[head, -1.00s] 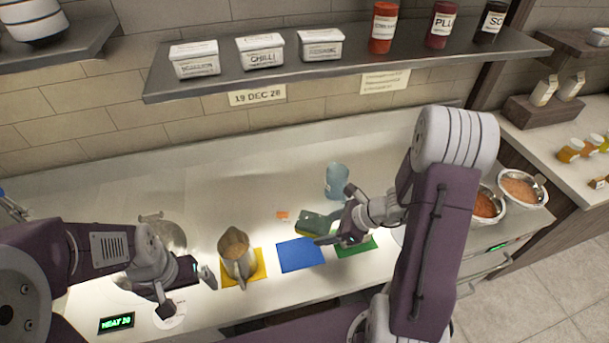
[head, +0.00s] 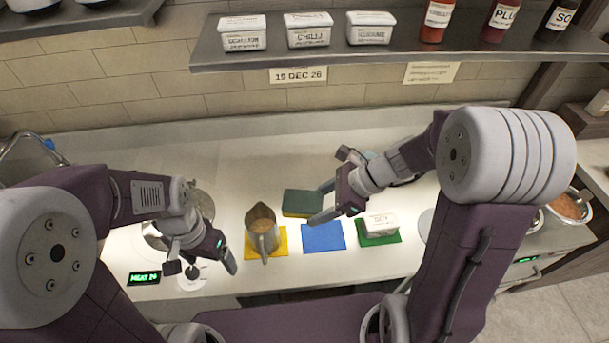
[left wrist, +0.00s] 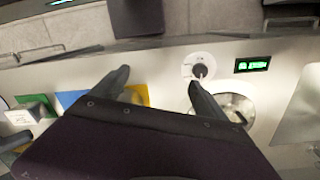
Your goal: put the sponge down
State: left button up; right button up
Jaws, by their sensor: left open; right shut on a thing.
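The green sponge (head: 300,203), with a thin yellow underside, is at my right gripper (head: 322,203), which is shut on it. It sits behind the gap between the yellow and blue mats. I cannot tell whether its underside touches the counter (head: 110,205); part of its right end is hidden by the gripper. My left gripper (head: 203,265) is open and empty above the front left of the counter, near a white disc with a black knob (head: 190,282). Its spread fingers show in the left wrist view (left wrist: 158,80), with nothing between them.
A metal jug with brown contents (head: 262,232) stands on a yellow mat (head: 252,255). The blue mat (head: 322,237) is bare. A white labelled tub (head: 382,223) stands on a green mat (head: 375,240). A shelf (head: 300,52) with tubs and bottles hangs behind.

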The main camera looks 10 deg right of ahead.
pick_arm(q)
jog(key=w+d+r+m, duration=0.2)
jog(key=w+r+m, duration=0.3)
jog(key=r+m, duration=0.1)
pick_arm(e)
jog(key=shift+w, duration=0.1)
pick_arm(q)
notch_tip(320, 180, up, 13)
jog(key=m+h, duration=0.2)
jog(key=m, duration=0.9)
send_over(303, 200)
jog(key=a, duration=0.2)
pick_arm(e)
jog(key=shift+d, duration=0.1)
pick_arm(q)
jog(key=shift+n, duration=0.3)
jog(key=f, duration=0.4)
jog(key=d+f, duration=0.1)
jog(key=f, duration=0.7)
jog(key=shift+d, duration=0.4)
jog(key=shift+c, duration=0.4)
